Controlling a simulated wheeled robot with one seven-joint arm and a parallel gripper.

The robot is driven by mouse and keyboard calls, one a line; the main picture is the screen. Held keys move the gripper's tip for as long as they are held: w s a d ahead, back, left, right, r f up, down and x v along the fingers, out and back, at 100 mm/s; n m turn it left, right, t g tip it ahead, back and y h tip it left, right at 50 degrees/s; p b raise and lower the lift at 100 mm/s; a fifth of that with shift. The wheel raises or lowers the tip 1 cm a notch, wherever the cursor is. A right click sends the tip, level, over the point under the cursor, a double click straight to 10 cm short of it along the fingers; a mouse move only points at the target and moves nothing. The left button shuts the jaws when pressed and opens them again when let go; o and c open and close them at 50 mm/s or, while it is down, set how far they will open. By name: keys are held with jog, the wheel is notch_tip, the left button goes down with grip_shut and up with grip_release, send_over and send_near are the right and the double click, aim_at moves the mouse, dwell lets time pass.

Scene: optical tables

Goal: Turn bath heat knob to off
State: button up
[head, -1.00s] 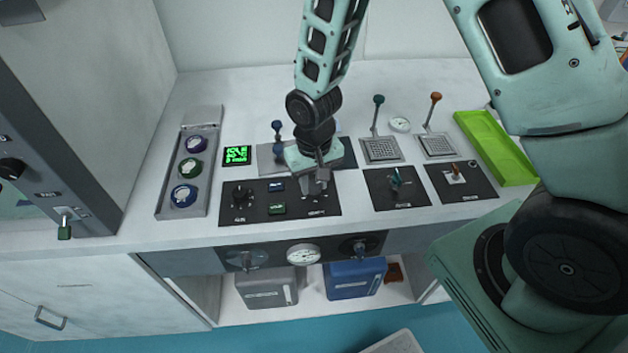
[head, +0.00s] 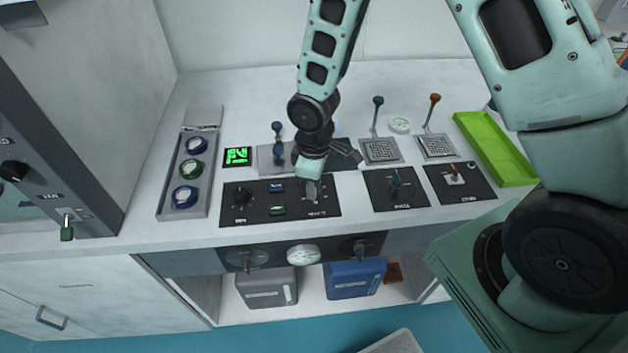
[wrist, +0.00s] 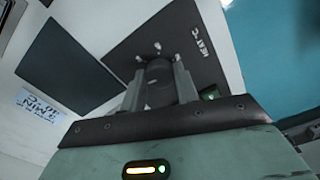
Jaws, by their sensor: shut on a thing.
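The bath heat knob (wrist: 160,82) is a dark round knob on a black panel labelled HEAT in the wrist view. My gripper (wrist: 161,72) is shut on it, with one finger on each side. In the head view my gripper (head: 312,192) points down at the right end of the black control panel (head: 262,212), and there it hides the knob. White marks show on the panel around the knob. The knob's pointer is hidden, so its setting cannot be told.
Another black knob (head: 241,195) and two small displays share the panel. A green-lit screen (head: 238,156) stands behind it. Panels with a green toggle (head: 396,179) and an orange toggle (head: 455,171) lie to the right, before two upright levers. A green tray (head: 494,148) lies farther right.

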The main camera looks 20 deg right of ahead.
jog(key=shift+r+n, duration=0.1)
jog(key=shift+n, duration=0.8)
jog(key=o, duration=1)
jog(key=shift+c, duration=0.2)
notch_tip(320, 180, up, 17)
jog(key=shift+r+p, duration=0.15)
jog(key=shift+p, duration=0.15)
